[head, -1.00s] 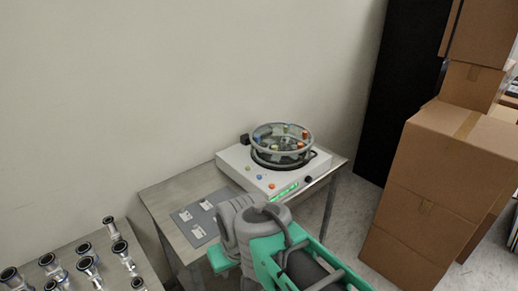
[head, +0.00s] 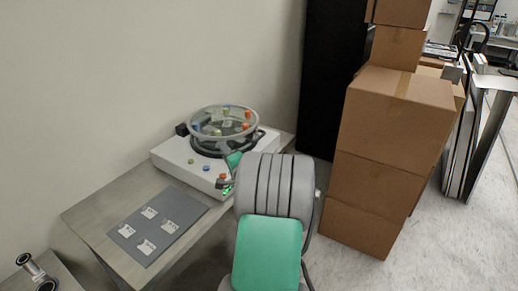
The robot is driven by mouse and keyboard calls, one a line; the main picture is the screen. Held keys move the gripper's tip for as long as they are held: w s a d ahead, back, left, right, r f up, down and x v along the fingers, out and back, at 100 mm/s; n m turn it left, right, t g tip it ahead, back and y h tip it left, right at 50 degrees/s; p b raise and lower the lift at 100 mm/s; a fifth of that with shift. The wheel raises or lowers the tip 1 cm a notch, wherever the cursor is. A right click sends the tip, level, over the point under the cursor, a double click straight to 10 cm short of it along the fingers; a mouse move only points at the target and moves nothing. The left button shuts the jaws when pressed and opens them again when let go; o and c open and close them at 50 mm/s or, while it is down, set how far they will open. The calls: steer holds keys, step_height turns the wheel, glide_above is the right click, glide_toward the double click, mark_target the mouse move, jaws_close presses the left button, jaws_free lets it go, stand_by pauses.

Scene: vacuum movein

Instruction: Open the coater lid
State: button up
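The coater is a white box (head: 178,152) on the table, with colored buttons on its front part. Its round clear lid (head: 223,122) has a grey rim and colored knobs showing in or on it. The lid lies level over a black ring (head: 200,152), with a black block (head: 181,129) at its back left. My gripper (head: 226,181) is at the coater's front right, below and in front of the lid. My grey and green arm covers the coater's right front corner and much of the gripper. I cannot tell whether its fingers are open or touch anything.
Stacked cardboard boxes (head: 392,125) and a black cabinet (head: 330,70) stand to the right. A metal fitting (head: 32,266) shows at the lower left.

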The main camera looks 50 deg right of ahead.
mark_target(260, 138)
steer(key=s+d+m+g+h, duration=0.1)
steer(key=s+d+m+h, duration=0.4)
steer(key=s+d+m, duration=0.35)
steer(key=shift+n, duration=0.95)
steer(key=x, duration=0.2)
steer(key=p+x, duration=0.1)
steer(key=x, duration=0.2)
steer(key=s+d+x, duration=0.1)
steer(key=x, duration=0.1)
steer(key=shift+w+d+f, duration=0.25)
steer(key=shift+w+d, duration=0.25)
steer(key=shift+w, duration=0.05)
jaws_close()
